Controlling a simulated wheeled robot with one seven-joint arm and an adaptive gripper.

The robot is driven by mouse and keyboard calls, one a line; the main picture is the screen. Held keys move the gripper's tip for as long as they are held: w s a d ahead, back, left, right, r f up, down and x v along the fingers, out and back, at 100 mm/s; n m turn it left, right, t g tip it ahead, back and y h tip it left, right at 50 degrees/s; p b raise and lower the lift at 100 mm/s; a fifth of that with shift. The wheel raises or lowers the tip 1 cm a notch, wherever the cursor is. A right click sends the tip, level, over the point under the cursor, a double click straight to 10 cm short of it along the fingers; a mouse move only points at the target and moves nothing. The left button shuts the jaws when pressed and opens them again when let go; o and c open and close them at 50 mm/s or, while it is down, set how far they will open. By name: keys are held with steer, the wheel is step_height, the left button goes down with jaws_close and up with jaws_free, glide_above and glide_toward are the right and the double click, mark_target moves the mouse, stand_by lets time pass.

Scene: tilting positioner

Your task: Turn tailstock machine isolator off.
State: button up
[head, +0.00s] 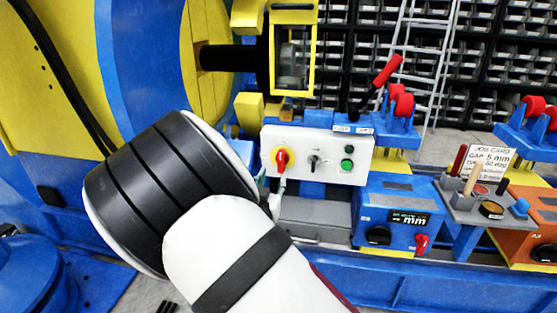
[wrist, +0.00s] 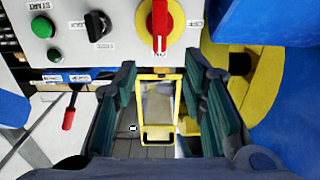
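A red isolator handle on a yellow disc (head: 281,160) is at the left of a white control panel (head: 325,150). In the wrist view the panel is upside down, and the red handle (wrist: 160,25) points along the line to the ON label, with an OFF label to the right. My gripper (wrist: 160,60) is open and empty, its two dark green-padded fingers on either side of the line to the handle, apart from it. In the head view my arm hides most of the gripper; a finger shows just below the handle. No readable label names this isolator as the tailstock's.
A black selector (head: 315,160) and green buttons (head: 347,150) are beside the handle. A blue box with an mm display (head: 403,218) has another red knob (head: 422,243). A red-tipped lever (head: 387,71) rises behind the panel. A yellow frame (wrist: 158,110) lies beyond my fingers.

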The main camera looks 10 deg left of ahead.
mark_target(281, 159)
steer(key=w, duration=0.4)
steer(key=w+b, duration=0.1)
steer(key=w, duration=0.3)
steer(key=w+b, duration=0.1)
steer(key=w, duration=0.3)
steer(key=shift+w+d, duration=0.15)
steer(key=shift+d, duration=0.1)
jaws_close()
